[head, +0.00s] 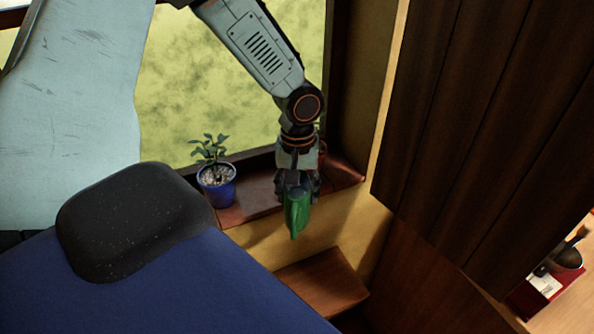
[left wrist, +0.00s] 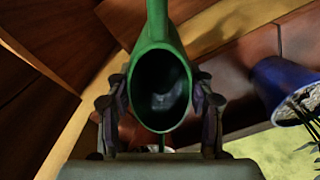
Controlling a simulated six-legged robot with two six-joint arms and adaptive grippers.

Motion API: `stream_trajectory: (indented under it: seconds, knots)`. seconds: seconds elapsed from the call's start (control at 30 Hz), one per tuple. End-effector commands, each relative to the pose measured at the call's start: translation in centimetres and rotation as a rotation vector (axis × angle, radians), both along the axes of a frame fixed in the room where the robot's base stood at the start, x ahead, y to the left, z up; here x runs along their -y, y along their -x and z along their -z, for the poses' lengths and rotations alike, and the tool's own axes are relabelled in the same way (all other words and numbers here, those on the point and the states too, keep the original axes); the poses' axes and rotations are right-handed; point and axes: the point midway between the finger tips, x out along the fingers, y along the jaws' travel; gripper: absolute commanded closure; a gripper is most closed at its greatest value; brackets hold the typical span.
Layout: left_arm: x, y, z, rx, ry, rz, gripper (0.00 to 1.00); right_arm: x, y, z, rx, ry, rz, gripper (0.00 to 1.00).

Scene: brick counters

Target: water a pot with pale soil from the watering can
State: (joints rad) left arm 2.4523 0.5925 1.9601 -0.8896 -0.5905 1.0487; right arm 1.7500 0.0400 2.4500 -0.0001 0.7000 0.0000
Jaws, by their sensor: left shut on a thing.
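My left gripper (head: 297,184) is shut on the green watering can (head: 297,214), which hangs below it in front of the window sill. In the left wrist view the can (left wrist: 160,45) sits between the two fingers (left wrist: 160,105), its open mouth facing the camera and its spout pointing up the picture. A blue pot (head: 217,194) with a leafy plant and pale, whitish soil stands on the sill, left of the can and apart from it. The blue pot also shows at the right of the left wrist view (left wrist: 280,82). My right gripper is out of view.
A reddish pot (head: 322,152) is mostly hidden behind my left gripper on the sill (head: 250,199). A dark wooden panel (head: 470,120) stands at the right. A wooden ledge (head: 322,283) lies below the can. The sill between the pots looks clear.

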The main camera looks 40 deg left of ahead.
Motion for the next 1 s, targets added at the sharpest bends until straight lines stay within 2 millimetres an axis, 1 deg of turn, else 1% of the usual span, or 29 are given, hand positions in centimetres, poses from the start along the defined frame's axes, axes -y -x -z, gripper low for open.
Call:
stream_trajectory:
  seconds: [0.1,0.53,1.0]
  knots:
    - [-0.2,-0.3,0.1,0.002,-0.001,0.001,1.00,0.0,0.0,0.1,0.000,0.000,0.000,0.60]
    - [-0.1,-0.1,-1.3,-0.061,0.047,0.000,1.00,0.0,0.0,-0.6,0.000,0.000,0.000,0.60]
    - [0.1,0.0,-2.5,-0.127,0.099,0.000,1.00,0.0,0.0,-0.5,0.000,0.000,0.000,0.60]
